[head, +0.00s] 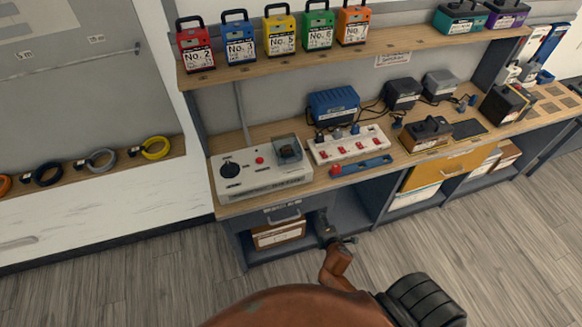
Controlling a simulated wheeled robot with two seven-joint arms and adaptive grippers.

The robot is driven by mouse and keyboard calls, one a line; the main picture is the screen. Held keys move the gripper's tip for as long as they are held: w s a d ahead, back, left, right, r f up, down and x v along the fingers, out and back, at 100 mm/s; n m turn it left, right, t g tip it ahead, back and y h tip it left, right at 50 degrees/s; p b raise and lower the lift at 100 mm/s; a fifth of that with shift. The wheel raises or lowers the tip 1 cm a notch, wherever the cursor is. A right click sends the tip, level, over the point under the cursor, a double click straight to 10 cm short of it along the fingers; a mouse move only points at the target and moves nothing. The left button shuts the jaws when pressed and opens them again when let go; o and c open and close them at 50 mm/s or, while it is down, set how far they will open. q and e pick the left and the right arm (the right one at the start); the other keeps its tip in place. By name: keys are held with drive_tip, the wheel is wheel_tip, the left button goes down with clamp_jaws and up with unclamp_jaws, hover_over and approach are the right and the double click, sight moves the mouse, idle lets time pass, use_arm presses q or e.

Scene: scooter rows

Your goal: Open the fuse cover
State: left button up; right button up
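A grey-white device box (255,168) sits at the left end of the workbench. It has a black round knob (230,169) on the left and a red button (259,160) near its middle. At its right is a small compartment under a clear cover (289,149), with a dark part inside. The cover looks shut, but it is small here.
A white power strip (348,145) and a blue bar with a red end (362,165) lie right of the box. Several coloured battery packs stand on the shelf (340,54) above. A brown and black object (338,262) rises in front, below the bench.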

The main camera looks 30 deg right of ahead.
sight(292, 162)
drive_tip(key=w+a+r+n+t+b, duration=0.1)
drive_tip(key=w+r+n+t, duration=0.1)
drive_tip(key=r+n, duration=0.35)
drive_tip(key=w+a+r+n+t+h, duration=0.1)
drive_tip(key=w+r+n+t, duration=0.15)
drive_tip(key=r, duration=0.55)
drive_tip(key=w+a+r+n+t+b, duration=0.1)
drive_tip(key=w+r+n, duration=0.2)
drive_tip(key=r, duration=0.4)
drive_tip(key=w+r+n, duration=0.1)
drive_tip(key=w+n, duration=0.1)
drive_tip(key=w, duration=0.1)
drive_tip(key=w+a+n+t+y, duration=0.1)
drive_tip(key=w+n, duration=0.1)
drive_tip(key=w, duration=0.1)
drive_tip(key=w+r+n+t, duration=0.1)
drive_tip(key=w+n, duration=0.1)
drive_tip(key=w, duration=0.2)
drive_tip(key=shift+a+r+y, duration=0.3)
drive_tip(key=shift+a, duration=0.1)
use_arm(q)
drive_tip(key=shift+w+d+f, duration=0.25)
drive_tip(key=shift+w+f, duration=0.8)
drive_tip(key=shift+f, duration=0.05)
use_arm(e)
drive_tip(key=shift+s, duration=0.1)
use_arm(q)
drive_tip(key=shift+s, duration=0.15)
use_arm(e)
drive_tip(key=shift+c, duration=0.7)
